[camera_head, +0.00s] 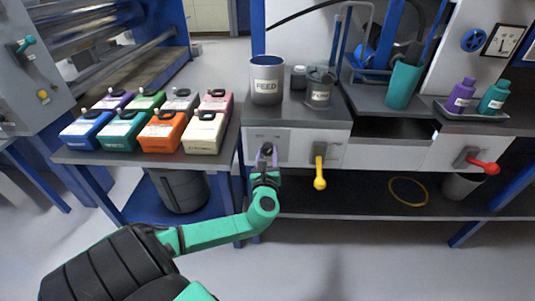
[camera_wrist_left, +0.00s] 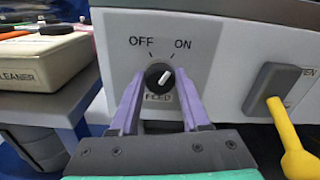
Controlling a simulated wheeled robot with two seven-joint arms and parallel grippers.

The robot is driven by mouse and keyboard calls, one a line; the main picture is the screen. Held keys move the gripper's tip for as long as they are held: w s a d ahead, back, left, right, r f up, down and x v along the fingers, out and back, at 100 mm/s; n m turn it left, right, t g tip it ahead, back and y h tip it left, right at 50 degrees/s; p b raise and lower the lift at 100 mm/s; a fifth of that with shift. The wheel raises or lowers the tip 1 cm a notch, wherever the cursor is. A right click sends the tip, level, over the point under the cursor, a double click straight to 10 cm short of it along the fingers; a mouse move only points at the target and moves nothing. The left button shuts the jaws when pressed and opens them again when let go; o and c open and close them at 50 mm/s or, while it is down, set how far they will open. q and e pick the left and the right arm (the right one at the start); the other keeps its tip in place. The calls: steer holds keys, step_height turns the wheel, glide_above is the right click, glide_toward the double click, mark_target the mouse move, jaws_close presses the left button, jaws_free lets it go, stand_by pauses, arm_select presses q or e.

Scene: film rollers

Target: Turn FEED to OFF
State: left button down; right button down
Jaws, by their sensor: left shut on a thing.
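The FEED knob (camera_wrist_left: 159,77) is a round black dial with a white pointer, on a pale panel marked OFF at upper left and ON at upper right. The pointer tilts up and to the right, toward ON. My left gripper (camera_wrist_left: 158,88), with purple fingers, is shut on the knob, one finger on each side. In the head view my left gripper (camera_head: 266,154) is at the front panel and hides most of the knob. My right gripper is not in view.
A yellow lever (camera_head: 320,175) is just right of the knob; a red lever (camera_head: 487,167) is farther right. A FEED can (camera_head: 267,80) stands above on the bench. Several coloured boxes, including a cream one (camera_head: 204,133), sit on the left table.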

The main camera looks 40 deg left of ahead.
arm_select(q)
steer(key=shift+n, duration=0.3)
steer(key=shift+f+n+b, duration=0.1)
steer(key=shift+n+b, duration=0.2)
steer(key=shift+n, duration=0.3)
steer(key=n+b, duration=0.1)
steer(key=n, duration=0.2)
steer(key=shift+f, duration=0.1)
steer(key=n+b, duration=0.3)
steer(key=n, duration=0.3)
steer(key=shift+s+b, duration=0.1)
steer(key=shift+b, duration=0.2)
steer(key=shift+n+b, duration=0.35)
steer(key=shift+n, duration=0.35)
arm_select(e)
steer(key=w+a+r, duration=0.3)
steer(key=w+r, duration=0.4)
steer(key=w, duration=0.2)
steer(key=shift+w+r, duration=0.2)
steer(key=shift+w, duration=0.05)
arm_select(q)
steer(key=shift+a, duration=0.1)
steer(key=shift+c, duration=1.9)
jaws_free()
